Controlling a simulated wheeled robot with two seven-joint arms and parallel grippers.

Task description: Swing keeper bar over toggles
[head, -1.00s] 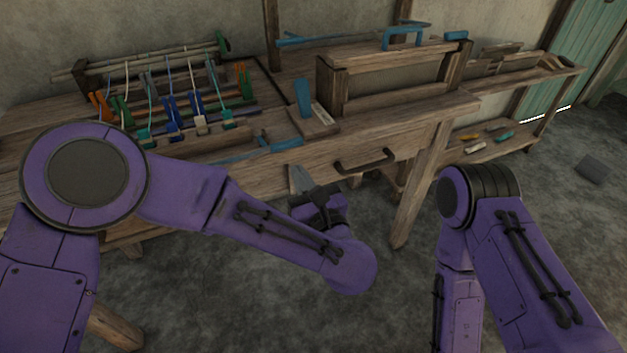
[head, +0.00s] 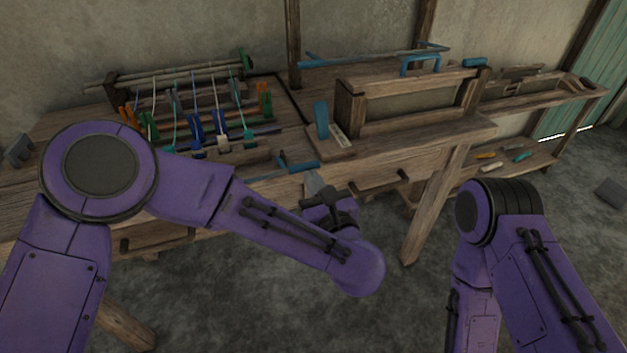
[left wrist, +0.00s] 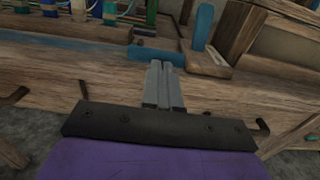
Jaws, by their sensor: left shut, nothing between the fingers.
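A blue bar (head: 290,169), which looks like the keeper bar, lies along the front of the loom on the bench. Several blue, green, orange and pale upright pieces (head: 222,138), perhaps the toggles, stand behind and left of it with cords running up. My left gripper (head: 313,182) is shut and empty in front of the bench edge, close to the bar's right end. In the left wrist view its fingers (left wrist: 164,82) lie together, with the blue bar (left wrist: 155,54) just beyond the tips. Contact cannot be told. My right gripper is out of view.
A wooden frame (head: 348,105) and an upright blue lever (head: 321,119) on a small block stand right of the bar. A dark drawer handle (head: 378,184) juts from the bench front. A lower shelf (head: 540,157) with small coloured items is at right.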

